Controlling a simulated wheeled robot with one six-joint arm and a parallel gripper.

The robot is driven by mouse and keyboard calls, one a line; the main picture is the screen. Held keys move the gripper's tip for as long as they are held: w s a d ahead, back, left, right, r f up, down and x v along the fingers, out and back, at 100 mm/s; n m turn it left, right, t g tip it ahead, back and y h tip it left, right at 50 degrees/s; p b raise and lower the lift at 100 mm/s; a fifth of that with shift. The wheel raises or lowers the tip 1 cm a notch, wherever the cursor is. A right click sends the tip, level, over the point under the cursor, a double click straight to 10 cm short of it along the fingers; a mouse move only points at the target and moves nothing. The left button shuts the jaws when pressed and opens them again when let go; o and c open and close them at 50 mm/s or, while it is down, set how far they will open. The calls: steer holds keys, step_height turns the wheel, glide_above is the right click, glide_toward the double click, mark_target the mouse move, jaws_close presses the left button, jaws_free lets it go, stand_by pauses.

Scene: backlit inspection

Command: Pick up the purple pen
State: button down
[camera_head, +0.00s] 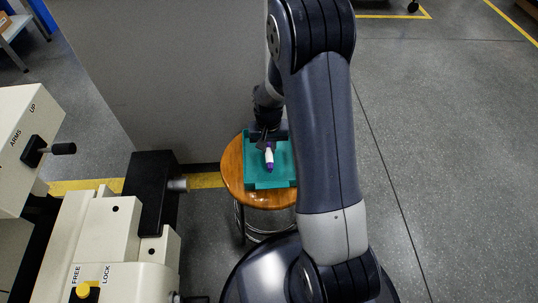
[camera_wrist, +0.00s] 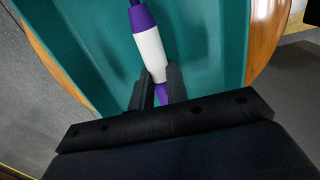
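The purple pen (camera_head: 269,157) has a white barrel and purple ends. In the head view it is at the teal tray (camera_head: 253,184), with its far end at my gripper (camera_head: 264,142). In the wrist view the pen (camera_wrist: 151,52) runs from the top edge down between the two dark fingers of my gripper (camera_wrist: 160,88). The fingers sit close on both sides of its near purple end, with little gap visible. They look shut on it. Whether the pen is clear of the tray floor cannot be told. Its far tip is cut off in the wrist view.
The tray sits on a round wooden stool (camera_head: 232,172). A grey panel (camera_head: 160,70) stands behind and left of it. A cream machine with a black lever (camera_head: 50,150) and a yellow knob (camera_head: 83,291) is at the left. The floor (camera_head: 450,160) at the right is open.

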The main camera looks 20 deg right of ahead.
mark_target(268, 148)
steer(key=c, duration=2.1)
jaws_free()
steer(key=shift+r, duration=0.1)
step_height(268, 148, up, 10)
steer(key=p, duration=0.3)
